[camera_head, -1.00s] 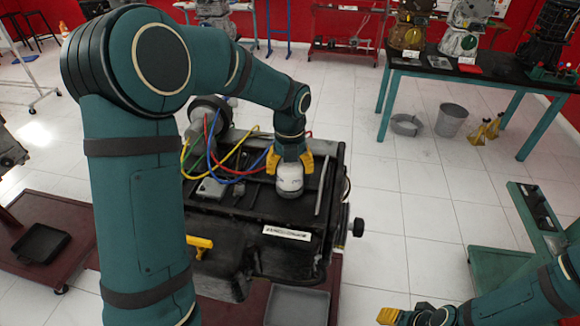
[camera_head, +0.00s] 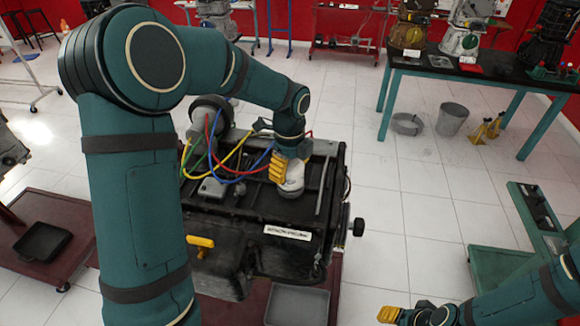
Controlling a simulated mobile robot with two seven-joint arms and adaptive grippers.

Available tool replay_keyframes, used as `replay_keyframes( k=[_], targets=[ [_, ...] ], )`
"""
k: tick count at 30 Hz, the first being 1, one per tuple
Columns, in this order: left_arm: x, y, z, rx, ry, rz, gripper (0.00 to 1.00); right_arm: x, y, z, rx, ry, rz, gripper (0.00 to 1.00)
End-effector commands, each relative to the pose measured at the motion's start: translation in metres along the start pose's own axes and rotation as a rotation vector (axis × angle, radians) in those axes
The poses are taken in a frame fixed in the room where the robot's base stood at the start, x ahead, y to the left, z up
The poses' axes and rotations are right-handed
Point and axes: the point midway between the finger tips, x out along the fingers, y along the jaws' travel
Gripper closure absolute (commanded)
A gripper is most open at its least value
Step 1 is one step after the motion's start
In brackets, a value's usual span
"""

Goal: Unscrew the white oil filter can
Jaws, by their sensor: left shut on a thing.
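The white oil filter can (camera_head: 293,183) stands on top of the black engine (camera_head: 255,215) in the middle of the view. My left gripper (camera_head: 284,170) reaches down over it from above and is shut on the can. One yellow finger shows on the can's left side; the other finger is mostly hidden. The can's lower part is visible and meets the engine top. My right gripper (camera_head: 392,315) is at the bottom edge, away from the engine, and its fingers are too small and cut off to judge.
Red, blue, yellow and green cables (camera_head: 215,150) loop beside the can on the left. A grey tray (camera_head: 297,305) sits low in front of the engine. A teal-legged table (camera_head: 490,75) with other engines stands at the back right.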

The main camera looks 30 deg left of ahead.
Motion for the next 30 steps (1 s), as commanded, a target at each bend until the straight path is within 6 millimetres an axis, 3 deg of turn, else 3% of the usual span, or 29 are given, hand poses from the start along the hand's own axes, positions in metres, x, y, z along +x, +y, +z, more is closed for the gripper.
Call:
replay_keyframes(
  k=[30],
  targets=[
    [-0.0027,0.0009,-0.0010,-0.963,0.002,-0.011,0.68,0.0036,0.0011,0.0003,0.000,0.000,0.001,0.53]
  ],
)
